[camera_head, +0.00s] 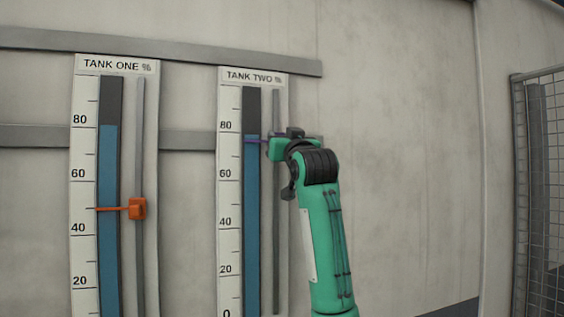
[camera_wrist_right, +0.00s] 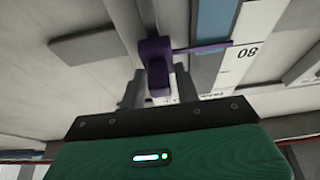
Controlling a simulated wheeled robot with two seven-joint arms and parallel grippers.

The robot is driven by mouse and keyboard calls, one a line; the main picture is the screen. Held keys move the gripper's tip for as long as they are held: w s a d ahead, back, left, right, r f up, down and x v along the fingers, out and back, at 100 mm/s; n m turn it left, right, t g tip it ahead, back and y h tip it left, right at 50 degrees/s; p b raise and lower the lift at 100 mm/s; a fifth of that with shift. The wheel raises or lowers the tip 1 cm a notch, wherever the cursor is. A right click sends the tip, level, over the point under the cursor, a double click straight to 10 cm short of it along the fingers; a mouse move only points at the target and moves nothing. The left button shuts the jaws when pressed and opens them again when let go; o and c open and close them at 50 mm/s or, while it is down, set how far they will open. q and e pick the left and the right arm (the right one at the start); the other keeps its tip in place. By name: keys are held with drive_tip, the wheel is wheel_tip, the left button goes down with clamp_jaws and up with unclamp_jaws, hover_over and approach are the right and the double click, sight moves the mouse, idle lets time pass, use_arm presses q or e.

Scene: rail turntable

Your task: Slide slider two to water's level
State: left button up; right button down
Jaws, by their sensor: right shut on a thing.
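The Tank Two gauge (camera_head: 281,225) is on the wall, with a blue water column (camera_head: 252,215) whose top is just under the 80 mark. Slider two is purple; in the head view only its thin pointer (camera_head: 257,142) shows, lying slightly below the water's top. My right gripper (camera_head: 274,147) hides its body there. In the right wrist view, the purple slider body (camera_wrist_right: 155,61) sits between the fingers of my right gripper (camera_wrist_right: 158,84), which is shut on it. Its pointer extends right across the gauge. My left gripper is out of view.
Grey rails (camera_head: 190,58) run along the wall behind the gauges. A wire mesh panel (camera_head: 540,190) stands at the far right. The wall right of my arm is bare.

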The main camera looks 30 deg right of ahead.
drive_tip(key=shift+r, duration=0.95)
drive_tip(key=c, duration=1.3)
unclamp_jaws()
drive_tip(key=shift+f, duration=0.1)
drive_tip(key=shift+s+a+f+b, duration=0.1)
drive_tip(key=shift+s+f+b, duration=0.25)
drive_tip(key=shift+s+b, duration=0.2)
drive_tip(key=b+v, duration=0.7)
drive_tip(key=v, duration=0.5)
drive_tip(key=shift+s+a+r, duration=0.1)
drive_tip(key=shift+s+a, duration=0.05)
drive_tip(key=shift+s, duration=0.15)
